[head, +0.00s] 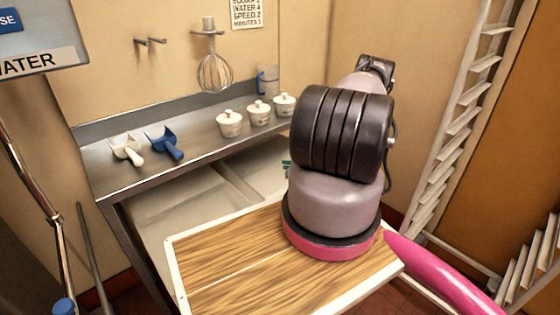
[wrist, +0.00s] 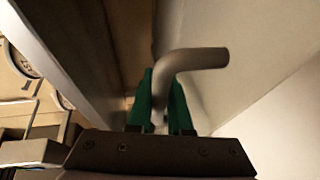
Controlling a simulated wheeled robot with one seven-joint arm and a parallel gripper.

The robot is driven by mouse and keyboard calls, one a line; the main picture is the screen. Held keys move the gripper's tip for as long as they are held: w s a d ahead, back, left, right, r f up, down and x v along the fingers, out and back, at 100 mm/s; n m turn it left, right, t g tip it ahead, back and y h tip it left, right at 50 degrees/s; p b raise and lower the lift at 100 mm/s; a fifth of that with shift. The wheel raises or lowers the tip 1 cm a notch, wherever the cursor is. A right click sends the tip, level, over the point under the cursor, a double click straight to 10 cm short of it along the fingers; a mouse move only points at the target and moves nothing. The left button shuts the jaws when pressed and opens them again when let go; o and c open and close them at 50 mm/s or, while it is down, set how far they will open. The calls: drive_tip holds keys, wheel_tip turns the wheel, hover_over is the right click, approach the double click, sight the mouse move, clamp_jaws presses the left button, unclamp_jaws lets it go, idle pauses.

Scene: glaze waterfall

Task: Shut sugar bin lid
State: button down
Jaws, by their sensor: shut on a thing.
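My gripper (wrist: 161,80) has its green fingers closed around a grey bent rod handle (wrist: 200,59) in the wrist view. The rod's free end points right above the fingers. A pale flat panel (wrist: 260,50), perhaps the bin lid, lies beside the handle. In the head view, a bit of green from my gripper (head: 287,168) shows at the left edge of my arm, which hides the rest. Pale bin surfaces (head: 180,210) show under the steel counter. I cannot tell which is the sugar bin or how far its lid is open.
The steel counter (head: 190,135) overhangs the bins. On it are a white scoop (head: 127,150), a blue scoop (head: 166,143), three lidded white pots (head: 230,123) and a blue jug (head: 268,80). A whisk (head: 214,72) hangs behind. A white rack (head: 465,120) stands at right.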

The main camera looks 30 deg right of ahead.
drive_tip(key=s+d, duration=0.3)
drive_tip(key=s, duration=1.2)
drive_tip(key=shift+s, duration=0.15)
drive_tip(key=shift+d, duration=0.1)
drive_tip(key=c, duration=1.1)
unclamp_jaws()
drive_tip(key=v, duration=1)
drive_tip(key=shift+s+d, duration=0.2)
drive_tip(key=shift+s, duration=0.15)
